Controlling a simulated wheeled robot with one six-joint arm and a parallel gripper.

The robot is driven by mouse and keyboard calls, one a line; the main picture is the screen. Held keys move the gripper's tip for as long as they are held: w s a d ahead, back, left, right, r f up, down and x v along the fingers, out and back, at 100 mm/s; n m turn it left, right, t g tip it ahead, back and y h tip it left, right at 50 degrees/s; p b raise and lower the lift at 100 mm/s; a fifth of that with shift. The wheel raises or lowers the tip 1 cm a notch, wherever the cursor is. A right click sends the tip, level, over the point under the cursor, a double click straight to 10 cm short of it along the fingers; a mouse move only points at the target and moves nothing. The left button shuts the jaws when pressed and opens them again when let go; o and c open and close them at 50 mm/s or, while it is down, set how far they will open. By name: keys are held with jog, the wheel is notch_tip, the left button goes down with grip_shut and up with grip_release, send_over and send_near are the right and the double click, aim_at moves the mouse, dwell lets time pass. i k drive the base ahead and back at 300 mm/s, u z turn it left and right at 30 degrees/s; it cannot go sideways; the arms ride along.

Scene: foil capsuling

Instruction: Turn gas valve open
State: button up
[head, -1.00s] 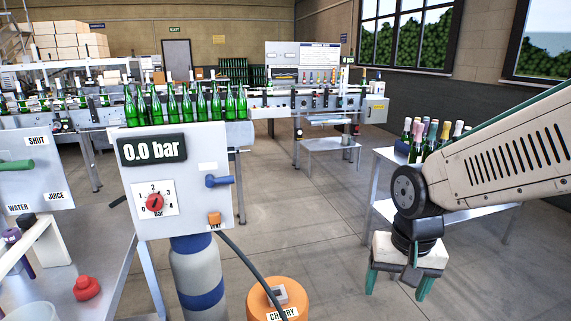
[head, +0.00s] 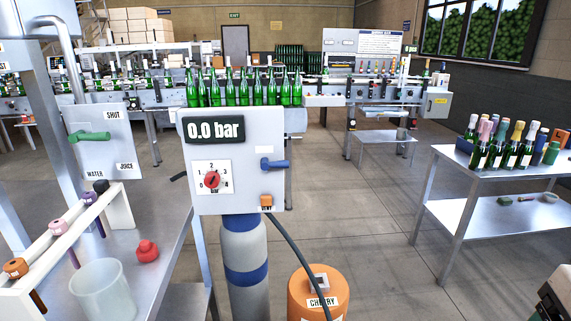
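A light grey gas panel (head: 237,194) stands near the middle of the head view. Its display (head: 215,130) reads 0.0 bar. A blue lever handle (head: 275,164) sits at its right side, lying roughly level. A red dial knob (head: 212,180) with a numbered scale is at its lower left, and a small orange vent button (head: 266,201) is below the blue lever. A grey cylinder (head: 247,293) with a blue band stands under the panel. Only a piece of my arm shows at the bottom right corner; my gripper's fingers are out of view, far from the lever.
An orange cherry container (head: 318,285) stands right of the cylinder, with a dark hose running down to it. A metal table (head: 180,262) at left holds a red knob-like item (head: 147,251) and a clear cup (head: 102,292). A bottle table (head: 490,207) stands at right. Open floor lies between.

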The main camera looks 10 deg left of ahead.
aim_at(265, 164)
jog(key=k, duration=1.3)
jog(key=u, duration=0.65)
jog(key=i, duration=1.3)
jog(key=z, duration=0.65)
